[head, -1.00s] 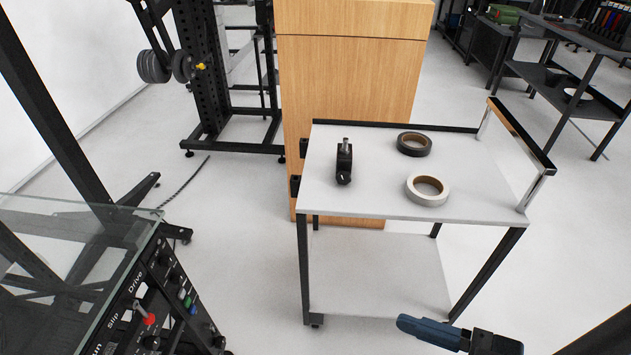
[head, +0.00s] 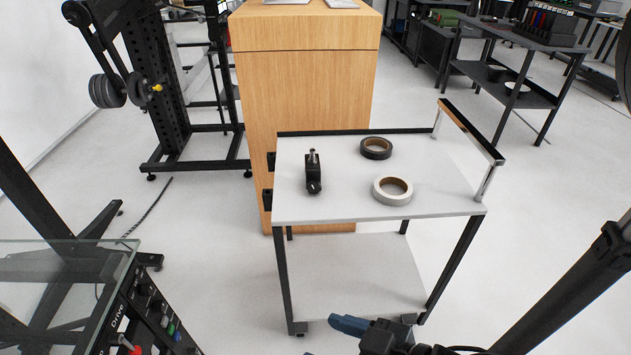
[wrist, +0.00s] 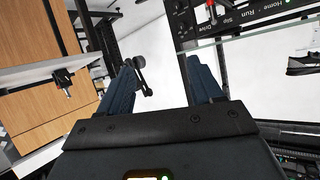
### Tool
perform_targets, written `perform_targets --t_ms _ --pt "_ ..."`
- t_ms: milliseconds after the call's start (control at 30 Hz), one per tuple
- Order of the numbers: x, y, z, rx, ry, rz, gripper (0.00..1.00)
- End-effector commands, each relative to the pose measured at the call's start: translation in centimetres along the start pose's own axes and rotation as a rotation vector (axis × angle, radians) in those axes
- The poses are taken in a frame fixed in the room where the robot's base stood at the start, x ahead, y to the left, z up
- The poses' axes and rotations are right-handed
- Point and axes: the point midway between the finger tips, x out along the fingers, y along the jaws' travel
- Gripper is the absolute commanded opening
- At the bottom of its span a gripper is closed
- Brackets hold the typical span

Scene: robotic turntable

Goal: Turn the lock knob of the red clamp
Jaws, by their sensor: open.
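I cannot pick out a red clamp in either view. A small black device (head: 313,180) with a silver post on top and a round dark knob low on its near side stands on the white cart top (head: 340,207), left of two tape rolls. My gripper (head: 325,335) shows at the bottom of the head view, below and in front of the cart, with its blue fingers partly cut off by the frame. In the wrist view, my gripper (wrist: 162,70) has its two blue fingers wide apart, with nothing held between them.
A dark tape roll (head: 376,148) and a white one (head: 393,190) lie on the cart. A chrome handle (head: 487,183) rises at its right. A wooden cabinet (head: 305,95) stands behind. A glass-topped control panel (head: 140,310) with a red lever is at lower left. Floor lies open right of the cart.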

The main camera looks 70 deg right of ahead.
Motion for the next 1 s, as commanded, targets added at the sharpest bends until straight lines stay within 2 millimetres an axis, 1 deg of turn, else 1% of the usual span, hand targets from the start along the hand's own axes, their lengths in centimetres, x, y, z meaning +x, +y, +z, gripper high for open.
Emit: perform_targets --t_ms 33,167,200,300,367,400,467,500,567,600,667,700,767,800,900,1000 --pt "1.3 0.4 -0.3 0.028 -0.012 0.028 0.65" --pt "5.4 2.2 -0.3 0.118 -0.079 0.105 0.65" --pt "6.7 2.8 -0.4 0.148 -0.100 0.128 0.65" --pt "9.7 4.8 -0.9 0.222 -0.155 0.184 0.65" --pt "11.3 6.2 -1.4 0.266 -0.187 0.216 0.65" --pt "12.4 7.2 -1.9 0.296 -0.206 0.238 0.65" --pt "13.8 8.9 -2.6 0.342 -0.237 0.269 0.65" --pt "14.7 10.1 -3.1 0.371 -0.258 0.289 0.65" --pt "15.8 11.9 -4.1 0.415 -0.287 0.319 0.65" --pt "16.5 13.3 -4.9 0.445 -0.307 0.339 0.65" --pt "17.2 15.5 -6.0 0.489 -0.335 0.369 0.65" --pt "17.6 17.0 -6.9 0.519 -0.355 0.388 0.65" --pt "17.9 19.3 -8.2 0.563 -0.383 0.417 0.65" --pt "18.0 20.9 -9.2 0.591 -0.401 0.436 0.65" --pt "17.7 24.6 -11.3 0.658 -0.445 0.480 0.65" --pt "17.1 27.6 -13.0 0.710 -0.480 0.513 0.65"
